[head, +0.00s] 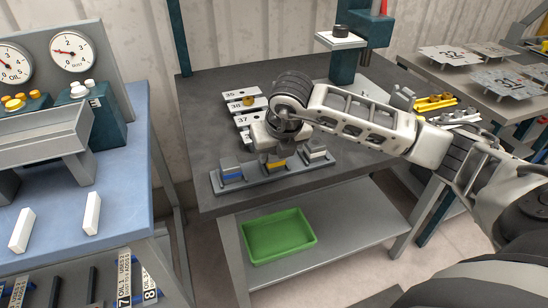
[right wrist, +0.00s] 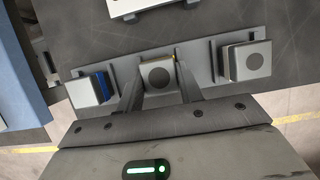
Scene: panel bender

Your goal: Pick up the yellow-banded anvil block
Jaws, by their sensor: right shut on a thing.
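The yellow-banded anvil block (head: 276,165) sits in the middle place of a grey rack (head: 256,183) near the front edge of the dark table. My right gripper reaches down over it from above. In the right wrist view, the block's light top with a dark round mark (right wrist: 157,75) lies between the two fingers of my right gripper (right wrist: 160,88), which is shut on it. My left gripper is not in view.
Numbered plates (head: 243,107) lie behind the rack. A teal stand (head: 342,66) rises at the back. A green tray (head: 278,236) sits on the lower shelf. A blue bench (head: 55,230) with gauges is at the left. The neighbouring blocks stand close to the fingers.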

